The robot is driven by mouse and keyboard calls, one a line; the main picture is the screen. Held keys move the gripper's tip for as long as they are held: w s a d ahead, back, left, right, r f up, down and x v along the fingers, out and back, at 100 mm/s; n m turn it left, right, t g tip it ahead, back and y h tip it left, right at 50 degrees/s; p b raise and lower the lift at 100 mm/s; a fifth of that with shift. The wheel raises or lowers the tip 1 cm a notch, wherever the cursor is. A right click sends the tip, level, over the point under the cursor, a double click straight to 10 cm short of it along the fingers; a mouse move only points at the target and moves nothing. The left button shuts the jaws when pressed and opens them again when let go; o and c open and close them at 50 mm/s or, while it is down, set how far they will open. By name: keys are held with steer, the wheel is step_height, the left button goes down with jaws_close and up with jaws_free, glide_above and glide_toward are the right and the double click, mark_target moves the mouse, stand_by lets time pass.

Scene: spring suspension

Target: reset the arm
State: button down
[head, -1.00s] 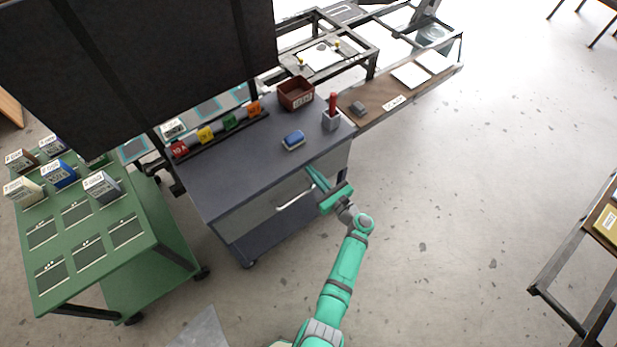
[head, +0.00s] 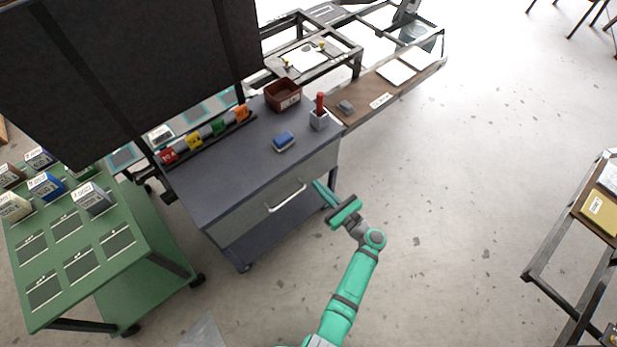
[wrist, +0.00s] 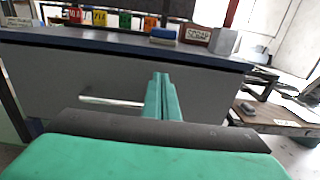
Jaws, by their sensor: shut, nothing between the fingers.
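My green arm (head: 352,285) reaches forward from the bottom of the head view. My gripper (head: 318,184) is shut and empty, its fingers pointing toward the front of the grey workbench (head: 215,195). In the wrist view my gripper (wrist: 161,80) shows its two green fingers together in front of the drawer face. The drawer's silver handle (head: 287,197) is to the left of the fingers. The handle also shows in the wrist view (wrist: 108,101), left of the fingers and apart from them. The drawer looks shut.
On the bench are a blue sponge-like block (head: 284,141), a dark red bin (head: 283,95), a holder with a red-handled item (head: 319,118) and colored labelled blocks. A green cart (head: 150,240) stands left, a rack (head: 560,240) right. Floor right of my arm is clear.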

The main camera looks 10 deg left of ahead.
steer(key=v, duration=0.6)
steer(key=s+f+n+g+h, duration=0.3)
steer(key=s+f+n+h, duration=0.4)
steer(key=s+f, duration=0.85)
steer(key=s+d+r+n+h, duration=0.2)
steer(key=s+r+n+h, duration=0.3)
steer(key=s, duration=0.6)
steer(key=s+a+r+n+t, duration=0.1)
steer(key=s+r+n+t, duration=0.1)
steer(key=r+n, duration=0.3)
steer(key=s+a+r+n+t, duration=0.1)
steer(key=s+r+n, duration=0.3)
steer(key=r, duration=1)
steer(key=s+a+r+n+t+h, duration=0.1)
steer(key=s+r+n+t, duration=0.2)
steer(key=r, duration=0.6)
steer(key=n, duration=0.2)
steer(key=shift+s+r+n, duration=0.3)
steer(key=shift+r, duration=0.1)
steer(key=shift+s+a, duration=0.1)
